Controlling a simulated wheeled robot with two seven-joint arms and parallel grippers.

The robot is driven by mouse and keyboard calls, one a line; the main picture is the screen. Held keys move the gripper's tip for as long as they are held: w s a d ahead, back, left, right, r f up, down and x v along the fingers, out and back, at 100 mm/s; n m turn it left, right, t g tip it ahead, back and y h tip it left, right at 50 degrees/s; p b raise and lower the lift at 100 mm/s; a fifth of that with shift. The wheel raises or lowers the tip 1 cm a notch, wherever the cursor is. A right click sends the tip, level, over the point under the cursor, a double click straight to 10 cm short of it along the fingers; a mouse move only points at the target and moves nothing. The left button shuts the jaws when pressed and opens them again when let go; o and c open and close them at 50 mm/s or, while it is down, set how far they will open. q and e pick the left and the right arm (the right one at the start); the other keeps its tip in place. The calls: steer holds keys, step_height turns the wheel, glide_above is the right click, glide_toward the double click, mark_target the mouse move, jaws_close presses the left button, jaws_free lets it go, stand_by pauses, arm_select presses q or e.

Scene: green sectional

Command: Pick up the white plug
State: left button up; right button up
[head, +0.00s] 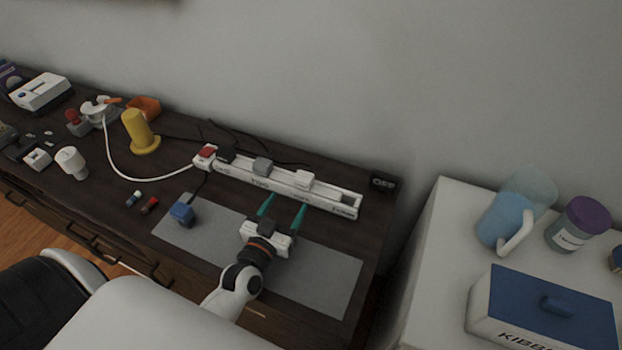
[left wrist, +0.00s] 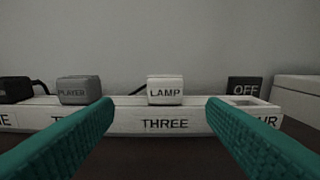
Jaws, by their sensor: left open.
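The white plug (head: 304,179), labelled LAMP, sits on the white power strip (head: 338,205) at the place marked THREE. In the left wrist view the white plug (left wrist: 165,90) is near the middle, between and beyond the two green fingers. My left gripper (head: 283,208) is open and empty, in front of the strip, with its fingers pointing toward it. In the left wrist view the strip (left wrist: 190,122) runs across behind the fingertips, and the fingers hide parts of its labels. My right gripper is not in view.
A grey plug marked PLAYER (left wrist: 86,90) and a black plug (head: 226,154) sit left of the white plug on the strip. A black OFF block (head: 382,183) stands past the right end. A blue plug-like block (head: 182,212) is on the grey mat (head: 325,280).

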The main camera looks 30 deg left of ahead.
mark_target(300, 184)
arm_select(q)
steer(key=w, duration=0.5)
steer(key=shift+a+r, duration=0.1)
steer(key=shift+r, duration=0.1)
steer(key=shift+w+f, duration=0.1)
steer(key=shift+w, duration=0.3)
steer(key=shift+w+p, duration=0.3)
steer(key=shift+w, duration=0.3)
steer(key=w, duration=0.3)
steer(key=shift+w+f, duration=0.1)
steer(key=shift+w, duration=0.55)
steer(key=c, duration=1.1)
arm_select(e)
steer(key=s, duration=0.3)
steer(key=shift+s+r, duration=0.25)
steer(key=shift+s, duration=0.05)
